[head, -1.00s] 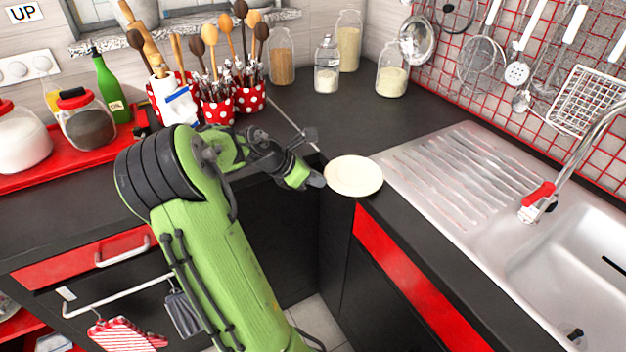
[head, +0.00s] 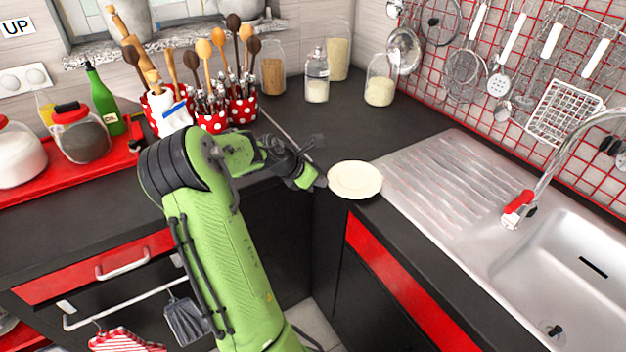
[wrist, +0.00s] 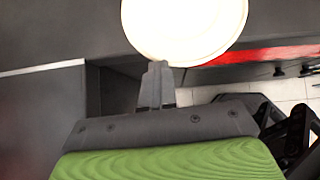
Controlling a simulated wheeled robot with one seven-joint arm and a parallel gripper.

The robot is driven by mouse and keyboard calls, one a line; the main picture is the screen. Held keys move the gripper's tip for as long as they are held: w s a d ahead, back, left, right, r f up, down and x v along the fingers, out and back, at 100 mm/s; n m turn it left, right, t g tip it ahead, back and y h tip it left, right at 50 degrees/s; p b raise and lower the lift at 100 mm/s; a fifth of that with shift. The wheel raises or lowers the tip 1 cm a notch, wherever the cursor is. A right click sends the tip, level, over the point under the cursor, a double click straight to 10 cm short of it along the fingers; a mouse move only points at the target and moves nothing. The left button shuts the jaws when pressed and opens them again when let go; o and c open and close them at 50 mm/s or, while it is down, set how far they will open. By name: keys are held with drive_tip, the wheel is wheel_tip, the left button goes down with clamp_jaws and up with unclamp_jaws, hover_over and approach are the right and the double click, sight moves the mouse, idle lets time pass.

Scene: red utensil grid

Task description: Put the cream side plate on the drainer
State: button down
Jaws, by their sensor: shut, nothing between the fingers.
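The cream side plate (head: 356,180) lies flat on the dark counter at the inner corner, close to the left edge of the drainer. It also shows at the top of the wrist view (wrist: 185,25). The drainer (head: 440,190) is the ribbed metal board left of the sink bowl, and it is bare. My gripper (head: 320,182) is at the left of the plate, close to its rim. In the wrist view my fingers (wrist: 157,75) are together and empty, with their tips near the plate's rim; I cannot tell whether they touch it.
The sink bowl (head: 580,265) and its tap (head: 545,180) are at the right. Glass jars (head: 380,82) stand at the back. Red spotted pots (head: 242,108) of utensils stand at the back left. The counter behind the plate is clear.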

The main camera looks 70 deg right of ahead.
sight(359, 174)
drive_tip(key=s, duration=0.3)
drive_tip(key=shift+r+m+g, duration=0.15)
drive_tip(key=shift+m+g, duration=0.15)
drive_tip(key=shift+g, duration=0.1)
drive_tip(key=s+d+p, duration=0.3)
drive_tip(key=s+d, duration=0.2)
drive_tip(key=shift+s+d, duration=0.25)
drive_tip(key=shift+s, duration=0.15)
drive_tip(key=shift+s+d, duration=0.1)
drive_tip(key=shift+d, duration=0.1)
drive_tip(key=shift+w, duration=0.25)
drive_tip(key=shift+w, duration=0.1)
